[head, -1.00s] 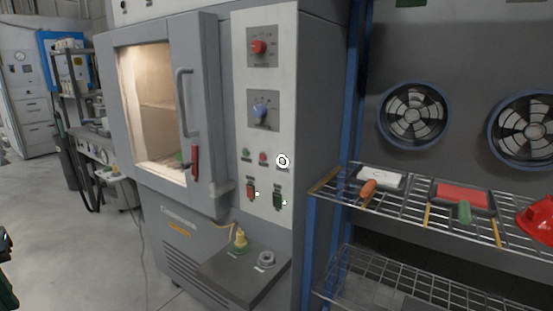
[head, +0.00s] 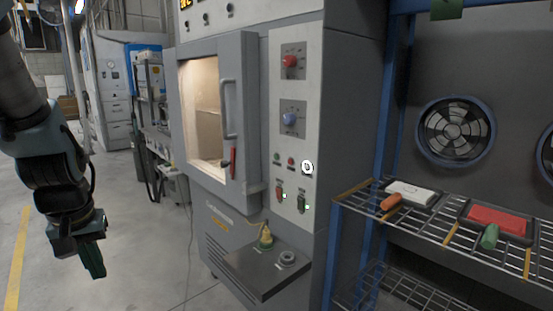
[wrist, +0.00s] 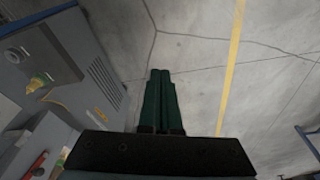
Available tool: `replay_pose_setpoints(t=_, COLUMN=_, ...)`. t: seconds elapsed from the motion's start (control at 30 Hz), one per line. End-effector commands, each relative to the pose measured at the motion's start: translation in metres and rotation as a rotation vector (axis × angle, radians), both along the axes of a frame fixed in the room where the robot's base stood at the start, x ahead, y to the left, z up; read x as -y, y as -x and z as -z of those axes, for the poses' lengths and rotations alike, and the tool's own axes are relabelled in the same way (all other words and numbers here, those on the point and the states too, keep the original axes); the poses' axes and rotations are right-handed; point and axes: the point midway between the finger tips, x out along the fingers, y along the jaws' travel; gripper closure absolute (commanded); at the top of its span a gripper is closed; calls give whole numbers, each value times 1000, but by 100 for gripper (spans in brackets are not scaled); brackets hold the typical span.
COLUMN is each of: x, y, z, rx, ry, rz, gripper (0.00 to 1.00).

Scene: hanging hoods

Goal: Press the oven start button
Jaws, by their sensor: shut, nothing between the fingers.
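The oven (head: 247,115) stands in the middle of the head view, with a lit chamber and a grey door with a handle. Its light control panel (head: 296,140) has a red knob (head: 290,61), a blue knob (head: 289,118), small green and red lamps, a round white item (head: 307,167), and a red switch (head: 280,192) beside a green switch (head: 302,202). Which one is the start button I cannot read. My gripper (head: 98,272) hangs at the left, pointing down, well apart from the oven. In the wrist view my gripper (wrist: 160,75) is shut and empty above the floor.
A grey ledge (head: 240,272) juts from the oven's lower front, bearing a yellow-green fitting (head: 266,237). A wire shelf (head: 460,238) with trays and tools stands at the right. Open concrete floor (head: 125,285) lies left of the oven.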

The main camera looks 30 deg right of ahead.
Motion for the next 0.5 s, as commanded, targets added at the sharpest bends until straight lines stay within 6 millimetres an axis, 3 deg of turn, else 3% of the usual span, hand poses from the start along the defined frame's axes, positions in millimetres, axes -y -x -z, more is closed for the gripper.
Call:
replay_pose_setpoints(t=0.17, x=53, y=-70, z=9, rx=217, ry=58, rz=87, gripper=100)
replay_pose_setpoints(t=0.3, x=125, y=-131, z=9, rx=454, ry=169, rz=165, gripper=100)
replay_pose_setpoints(t=0.4, x=184, y=-162, z=3, rx=626, ry=283, rz=208, gripper=100)
replay_pose_setpoints(t=0.5, x=243, y=-181, z=-8, rx=793, ry=419, rz=235, gripper=100)
